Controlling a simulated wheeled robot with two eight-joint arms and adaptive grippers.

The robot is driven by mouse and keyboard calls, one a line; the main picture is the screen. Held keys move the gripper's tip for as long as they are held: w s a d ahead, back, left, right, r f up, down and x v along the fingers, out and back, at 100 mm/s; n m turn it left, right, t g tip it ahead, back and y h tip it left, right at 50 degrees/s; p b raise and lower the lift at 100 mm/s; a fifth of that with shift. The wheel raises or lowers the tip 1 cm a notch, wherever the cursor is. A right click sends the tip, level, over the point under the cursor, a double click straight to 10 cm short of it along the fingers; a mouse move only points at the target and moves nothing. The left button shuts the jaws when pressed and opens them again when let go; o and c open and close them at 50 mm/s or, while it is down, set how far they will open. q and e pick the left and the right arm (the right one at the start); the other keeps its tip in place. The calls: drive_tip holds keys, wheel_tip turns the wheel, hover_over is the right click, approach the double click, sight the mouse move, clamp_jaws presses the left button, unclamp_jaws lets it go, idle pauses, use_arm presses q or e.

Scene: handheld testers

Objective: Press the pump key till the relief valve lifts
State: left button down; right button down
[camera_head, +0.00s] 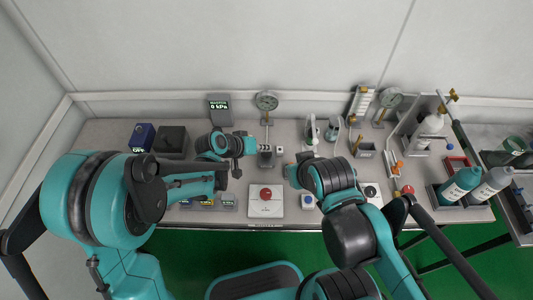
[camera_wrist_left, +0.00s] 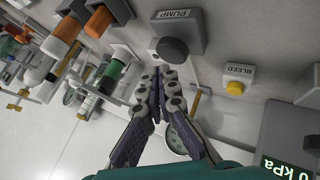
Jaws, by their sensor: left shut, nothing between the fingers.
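The grey pump box (camera_wrist_left: 205,30), labelled PUMP, carries a dark round pump key (camera_wrist_left: 172,50) in the left wrist view. My left gripper (camera_wrist_left: 162,72) is shut and empty, its fingertips close to the key. I cannot tell whether they touch it. I cannot pick out the relief valve. My right arm's end (camera_head: 296,173) is above the bench; its jaws do not show clearly.
A yellow BLEED button (camera_wrist_left: 236,87) is beside the pump box. A gauge (camera_head: 266,101) stands at the back. A white box with a red button (camera_head: 265,193) is at the front. Teal and grey bottles (camera_head: 460,186) stand at the right. My arms cover parts of the bench.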

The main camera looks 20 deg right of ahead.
sight(264, 155)
use_arm(q)
drive_tip(key=shift+f, duration=0.1)
drive_tip(key=shift+f+b, duration=0.4)
drive_tip(key=shift+b, duration=0.05)
drive_tip(key=shift+f+b, duration=0.5)
drive_tip(key=shift+f, duration=0.3)
idle(1.0)
drive_tip(key=shift+r, duration=0.1)
drive_tip(key=shift+r+p, duration=0.95)
drive_tip(key=shift+r, duration=0.25)
wheel_tip(264, 155, up, 5)
drive_tip(key=p, duration=0.3)
drive_tip(key=shift+p, duration=0.35)
